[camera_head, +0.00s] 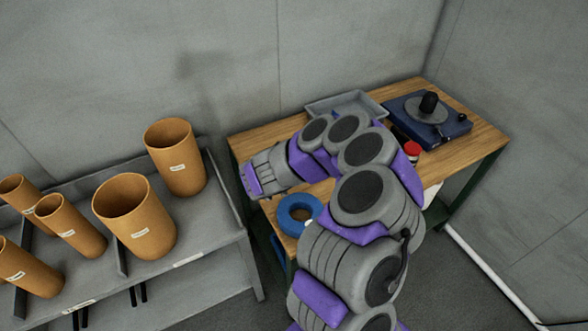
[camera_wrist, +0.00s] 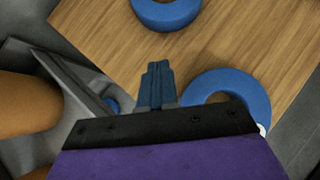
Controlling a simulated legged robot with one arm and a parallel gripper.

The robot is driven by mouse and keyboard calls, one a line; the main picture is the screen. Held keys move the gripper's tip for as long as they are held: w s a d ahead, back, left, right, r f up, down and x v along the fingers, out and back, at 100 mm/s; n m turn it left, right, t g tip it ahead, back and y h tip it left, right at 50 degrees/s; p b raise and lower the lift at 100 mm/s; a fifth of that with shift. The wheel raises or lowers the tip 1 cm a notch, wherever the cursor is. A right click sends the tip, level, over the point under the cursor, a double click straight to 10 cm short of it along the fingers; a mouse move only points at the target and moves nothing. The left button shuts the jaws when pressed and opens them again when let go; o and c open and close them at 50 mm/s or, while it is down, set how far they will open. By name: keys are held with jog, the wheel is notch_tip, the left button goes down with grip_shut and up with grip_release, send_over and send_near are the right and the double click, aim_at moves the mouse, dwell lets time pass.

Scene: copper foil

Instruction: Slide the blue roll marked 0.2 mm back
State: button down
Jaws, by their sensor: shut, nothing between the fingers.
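In the wrist view one blue roll (camera_wrist: 166,14) lies flat on the wooden table at the top, cut by the frame edge. A second blue roll (camera_wrist: 258,92) lies on the table at the right, partly hidden by my gripper's body. No 0.2 mm mark is readable on either. My gripper (camera_wrist: 155,68) is shut and empty, its fingers between the two rolls in the picture, apart from both. In the head view a blue roll (camera_head: 286,214) lies at the table's near left corner, beside my arm. There my gripper (camera_head: 249,181) is at the table's left edge; its fingertips are unclear.
A grey rack (camera_head: 226,246) with several brown tubes (camera_head: 137,222) stands left of the wooden table (camera_head: 470,150). A grey tray (camera_head: 318,108), a blue device (camera_head: 452,127) and a red-capped jar (camera_head: 412,149) are farther back. My arm hides the table's middle.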

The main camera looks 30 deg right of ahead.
jog(key=shift+m+g+h, duration=0.3)
jog(key=shift+m+g, duration=0.1)
jog(key=shift+m, duration=0.1)
jog(key=d+f, duration=0.1)
jog(key=w+d+f, duration=0.1)
jog(key=f, duration=0.1)
jog(key=d+f, duration=0.1)
jog(key=f, duration=0.1)
jog(key=shift+w+f+b, duration=0.2)
jog(key=shift+b, duration=0.1)
jog(key=w+d+f, duration=0.2)
jog(key=d, duration=0.1)
jog(key=w+d+f, duration=0.1)
jog(key=d, duration=0.1)
jog(key=shift+d+f, duration=0.15)
jog(key=shift+d, duration=0.05)
jog(key=shift+w+d+r, duration=0.1)
jog(key=shift+w+r, duration=0.1)
jog(key=shift+w, duration=0.7)
jog(key=shift+d, duration=0.5)
jog(key=shift+w, duration=0.1)
jog(key=shift+a+p, duration=0.15)
jog(key=shift+p, duration=0.15)
